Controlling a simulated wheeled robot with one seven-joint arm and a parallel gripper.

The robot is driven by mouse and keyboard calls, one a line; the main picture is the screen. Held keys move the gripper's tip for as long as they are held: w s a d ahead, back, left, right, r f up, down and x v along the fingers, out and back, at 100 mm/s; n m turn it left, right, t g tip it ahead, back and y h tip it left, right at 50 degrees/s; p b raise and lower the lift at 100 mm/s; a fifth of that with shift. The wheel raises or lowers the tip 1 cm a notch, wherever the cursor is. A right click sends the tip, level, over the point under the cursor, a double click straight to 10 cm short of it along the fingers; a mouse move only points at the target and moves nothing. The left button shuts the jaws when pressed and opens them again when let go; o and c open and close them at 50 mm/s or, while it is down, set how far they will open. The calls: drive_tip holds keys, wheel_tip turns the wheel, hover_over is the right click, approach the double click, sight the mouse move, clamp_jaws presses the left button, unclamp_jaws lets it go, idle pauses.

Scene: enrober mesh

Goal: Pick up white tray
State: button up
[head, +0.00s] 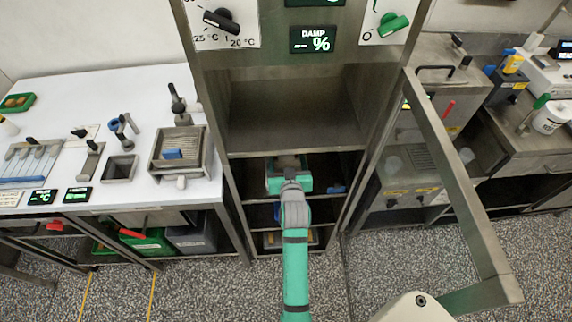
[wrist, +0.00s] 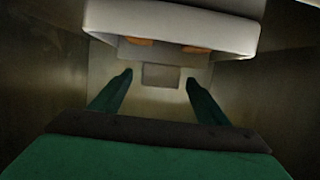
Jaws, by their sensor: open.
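The white tray (wrist: 175,22) shows large at the top of the wrist view, its broad pale front facing me, with orange-brown patches below its edge. My gripper (wrist: 159,80) is open, its two dark green fingers apart and pointing toward the tray. A small grey block (wrist: 160,75) shows between the fingertips; I cannot tell whether it is part of the tray. No contact is visible.
The steel cabinet (head: 237,190) has close side walls and shelves around my gripper. A blue item (head: 337,189) lies to its right. The cabinet's open door frame (head: 450,160) stands at the right. A white worktable (head: 75,95) with tools is at the left.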

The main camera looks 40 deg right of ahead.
drive_tip(key=shift+x, duration=1)
clamp_jaws()
drive_tip(key=shift+r, duration=0.1)
